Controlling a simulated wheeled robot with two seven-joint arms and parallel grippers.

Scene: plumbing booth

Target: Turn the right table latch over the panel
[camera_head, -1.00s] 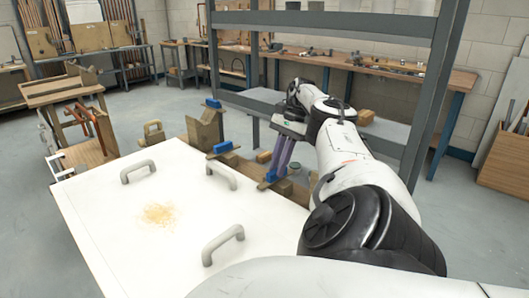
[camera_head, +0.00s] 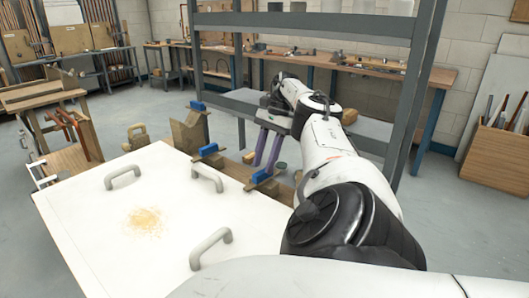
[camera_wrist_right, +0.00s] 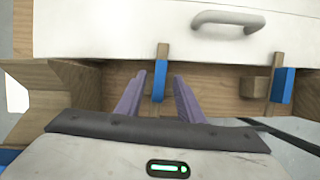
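The white panel (camera_head: 95,225) with several grey handles lies flat at the lower left. The right table latch, a wooden bar with a blue grip (camera_head: 262,175), stands at the panel's right far edge. In the right wrist view its blue grip (camera_wrist_right: 160,85) sits between my purple fingers, with gaps on both sides, and its wooden end meets the panel edge. I cannot tell whether it overlaps the panel. My right gripper (camera_head: 264,163) is open, reaching down around the latch; it also shows in the wrist view (camera_wrist_right: 158,98). My left gripper is not in view.
Another blue latch (camera_head: 208,150) is farther left along the panel edge and shows in the wrist view (camera_wrist_right: 283,85). A blue clamp (camera_head: 198,105) is on a wooden block (camera_head: 190,132). A grey metal frame (camera_head: 410,90) rises beside my right arm.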

